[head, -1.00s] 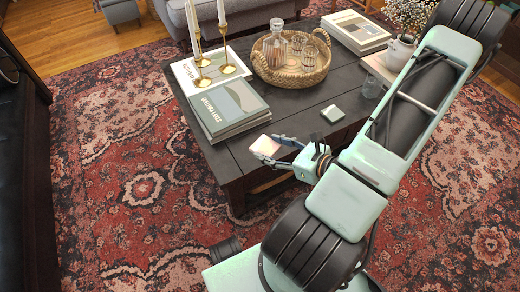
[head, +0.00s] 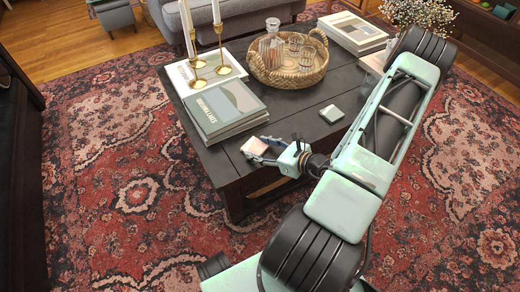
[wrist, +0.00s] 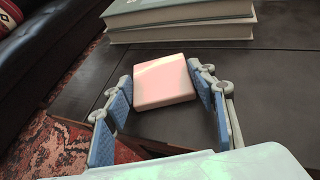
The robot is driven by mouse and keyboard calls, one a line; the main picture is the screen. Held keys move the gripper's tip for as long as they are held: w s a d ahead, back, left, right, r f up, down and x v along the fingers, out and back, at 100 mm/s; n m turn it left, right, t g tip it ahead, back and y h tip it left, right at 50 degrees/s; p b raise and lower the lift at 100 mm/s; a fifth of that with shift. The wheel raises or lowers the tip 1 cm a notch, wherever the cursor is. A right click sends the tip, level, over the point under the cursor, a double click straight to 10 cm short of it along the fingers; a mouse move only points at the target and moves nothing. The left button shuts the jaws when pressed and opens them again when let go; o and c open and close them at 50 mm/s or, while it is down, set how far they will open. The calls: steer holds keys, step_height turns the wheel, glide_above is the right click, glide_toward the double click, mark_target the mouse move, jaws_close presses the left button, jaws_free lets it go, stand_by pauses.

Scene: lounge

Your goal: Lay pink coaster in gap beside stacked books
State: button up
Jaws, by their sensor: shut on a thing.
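The pink coaster (head: 254,146) is a small square held near the table's front edge, in front of the stacked books. In the wrist view the coaster (wrist: 164,82) sits between the two blue-padded fingers, its flat face up. My gripper (head: 265,149) is shut on it. The stacked books (head: 226,108), topped by a grey-green cover, lie on the dark table (head: 296,125). I cannot tell whether the coaster touches the tabletop.
A pale green square coaster (head: 331,113) lies to the right on the table. A wicker tray (head: 288,78) with a decanter and glasses stands behind it. Brass candlesticks (head: 197,77) stand behind the books. More books (head: 352,33) lie at the back right. Bare tabletop lies right of the front books.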

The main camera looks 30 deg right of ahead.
steer(key=shift+f, duration=0.15)
steer(key=o, duration=1.3)
steer(key=shift+s+d+r, duration=0.15)
steer(key=shift+s+r, duration=0.05)
steer(key=shift+r, duration=0.2)
steer(key=p+v, duration=0.3)
steer(key=v, duration=0.8)
steer(key=shift+s, duration=0.25)
